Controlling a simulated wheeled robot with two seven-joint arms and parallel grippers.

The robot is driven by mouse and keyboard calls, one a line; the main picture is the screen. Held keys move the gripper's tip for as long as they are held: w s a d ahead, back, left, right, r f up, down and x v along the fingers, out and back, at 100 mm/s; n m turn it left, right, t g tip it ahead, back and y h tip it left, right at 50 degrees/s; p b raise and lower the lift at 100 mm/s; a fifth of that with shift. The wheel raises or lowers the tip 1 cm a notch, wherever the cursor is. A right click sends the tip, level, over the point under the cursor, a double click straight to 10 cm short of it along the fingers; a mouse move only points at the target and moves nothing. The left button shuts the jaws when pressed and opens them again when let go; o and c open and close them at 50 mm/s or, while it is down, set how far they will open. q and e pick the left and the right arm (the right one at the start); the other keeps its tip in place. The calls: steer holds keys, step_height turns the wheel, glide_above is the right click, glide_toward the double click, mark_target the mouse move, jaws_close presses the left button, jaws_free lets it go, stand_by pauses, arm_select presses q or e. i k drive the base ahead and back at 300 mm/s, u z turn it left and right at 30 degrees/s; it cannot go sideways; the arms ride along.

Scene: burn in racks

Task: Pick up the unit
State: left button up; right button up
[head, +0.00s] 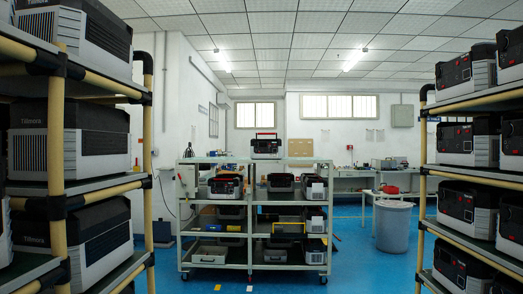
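Several grey and black box-shaped units stand on the racks on both sides. A large unit (68,142) sits on a middle shelf of the left rack, and another unit (468,142) sits on a middle shelf of the right rack. A single unit (266,147) with a red handle stands on top of the grey cart (212,160) ahead. I cannot tell which of these is the task's unit. Neither of my grippers shows in the head view.
The left rack (148,125) and right rack (421,150) have yellowish posts and flank an aisle of blue floor (350,262). The wheeled cart stands mid-aisle with more units and boxes on its shelves. A grey bin (392,228) stands right of it.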

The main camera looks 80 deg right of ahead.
mark_target(260, 149)
steer(key=z, duration=2.65)
steer(key=i, duration=2.7)
steer(key=u, duration=0.35)
steer(key=i, duration=2.7)
